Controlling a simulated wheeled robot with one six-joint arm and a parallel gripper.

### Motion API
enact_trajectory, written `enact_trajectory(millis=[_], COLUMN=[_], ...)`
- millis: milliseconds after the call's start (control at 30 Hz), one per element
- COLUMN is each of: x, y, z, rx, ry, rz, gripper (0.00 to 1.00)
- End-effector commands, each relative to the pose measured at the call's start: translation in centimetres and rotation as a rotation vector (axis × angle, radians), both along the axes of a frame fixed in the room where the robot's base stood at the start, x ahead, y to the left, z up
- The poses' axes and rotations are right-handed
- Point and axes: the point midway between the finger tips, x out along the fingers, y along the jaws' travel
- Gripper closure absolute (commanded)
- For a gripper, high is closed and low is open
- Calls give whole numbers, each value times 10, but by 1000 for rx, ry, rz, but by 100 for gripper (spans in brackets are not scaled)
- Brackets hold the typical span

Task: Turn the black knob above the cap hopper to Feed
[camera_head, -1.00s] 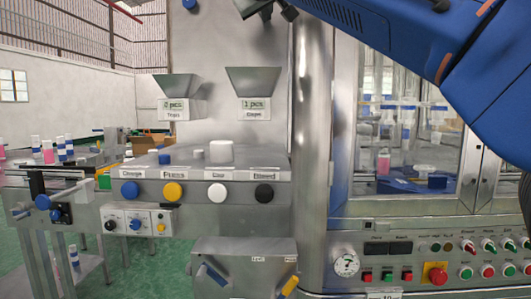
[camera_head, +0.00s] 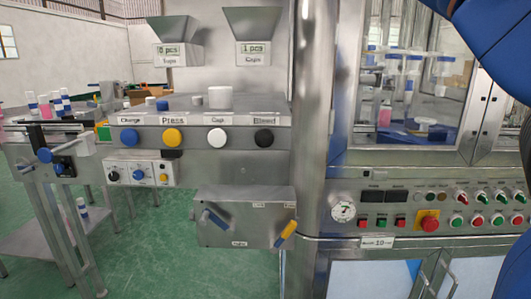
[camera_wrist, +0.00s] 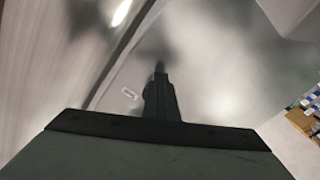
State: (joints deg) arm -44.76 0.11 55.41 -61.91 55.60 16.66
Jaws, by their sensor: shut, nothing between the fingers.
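The cap hopper (camera_head: 251,22) is a grey metal funnel at the top of the head view, with a "1 pcs" display (camera_head: 252,47) and a "Caps" label below it. A dark patch around the fingertips may be shadow or the knob; I cannot tell. A small white label (camera_wrist: 130,94) lies left of the fingers, its text unreadable.
A second hopper (camera_head: 174,30) showing "0 pcs" stands to the left. Below are a row of coloured buttons (camera_head: 172,137) and a sloped box (camera_head: 240,215). A metal column (camera_head: 312,120) and glazed cabinet (camera_head: 415,80) stand right. Boxes (camera_wrist: 301,119) show at the wrist view's right.

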Motion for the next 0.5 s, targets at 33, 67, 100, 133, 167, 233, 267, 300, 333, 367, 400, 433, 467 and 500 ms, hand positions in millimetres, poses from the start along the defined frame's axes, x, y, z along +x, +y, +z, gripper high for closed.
enact_trajectory(millis=[33,67,100,133,167,233,267,300,333,367,400,433,467,500], x=[0,0,0,0,0,-1,-1,-1,-1,-1,-1,-1,-1,-1], y=[-1,-2,-3,-3,-4,-5,-6,-7,-7,-8,-9,-9,-10,-11], z=[1,1,1,2,2,3,3,4,4,4,5,5,5,6], rx=[0,0,0,0,0,0,0,0,0,0,0,0,0,0], ry=[-1,-1,-1,-1,-1,-1,-1,-1,-1,-1,-1,-1,-1,-1], rz=[0,0,0,0,0,0,0,0,0,0,0,0,0,0], gripper=[100,100,100,100,100,100,100,100,100,100,100,100,100,100])
